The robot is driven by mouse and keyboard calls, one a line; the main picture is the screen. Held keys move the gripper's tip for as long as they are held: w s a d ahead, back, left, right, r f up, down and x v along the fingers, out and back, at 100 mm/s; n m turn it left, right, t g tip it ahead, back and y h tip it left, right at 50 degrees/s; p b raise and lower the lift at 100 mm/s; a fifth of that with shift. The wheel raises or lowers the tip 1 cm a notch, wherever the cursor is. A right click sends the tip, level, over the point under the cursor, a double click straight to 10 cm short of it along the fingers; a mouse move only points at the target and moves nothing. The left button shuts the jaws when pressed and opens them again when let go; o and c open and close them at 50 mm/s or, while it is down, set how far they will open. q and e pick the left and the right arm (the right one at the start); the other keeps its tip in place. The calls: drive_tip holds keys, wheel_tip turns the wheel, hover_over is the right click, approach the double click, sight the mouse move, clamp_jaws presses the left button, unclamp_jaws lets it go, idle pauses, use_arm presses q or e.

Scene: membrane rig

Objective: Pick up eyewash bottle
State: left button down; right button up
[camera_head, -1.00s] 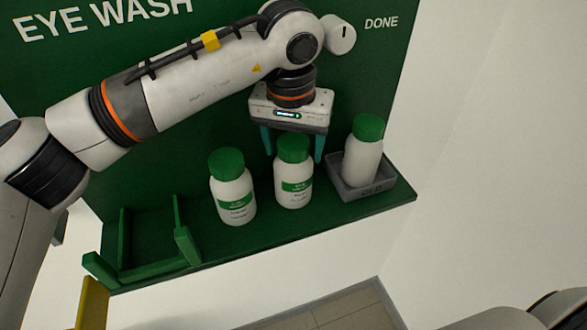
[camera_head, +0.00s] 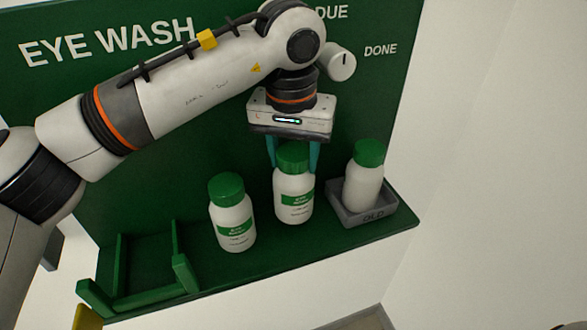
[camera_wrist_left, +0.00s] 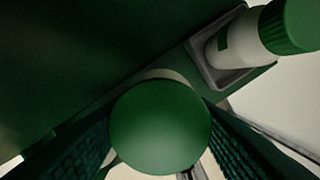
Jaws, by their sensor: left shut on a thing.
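A white eyewash bottle with a green cap and green label (camera_head: 294,197) stands upright on the green shelf in the head view. My left gripper (camera_head: 294,158) comes down from above with its teal fingers shut on this bottle, one on each side of the cap. In the left wrist view the round green cap (camera_wrist_left: 160,127) fills the space between the fingers. A second, similar eyewash bottle (camera_head: 233,217) stands upright to its left. A third white bottle with a green cap (camera_head: 363,182) leans slightly in a grey tray at the right. My right gripper is not seen.
The grey tray (camera_head: 368,216) marked "OLD" sits at the shelf's right end and also shows in the left wrist view (camera_wrist_left: 228,78). An empty green holder frame (camera_head: 140,290) is at the left end. The green back panel (camera_head: 130,80) rises behind the bottles.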

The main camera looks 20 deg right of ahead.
use_arm(q)
wheel_tip(320, 180, up, 25)
drive_tip(key=p, duration=0.2)
drive_tip(key=shift+p, duration=0.35)
drive_tip(key=shift+f, duration=0.1)
idle(0.9)
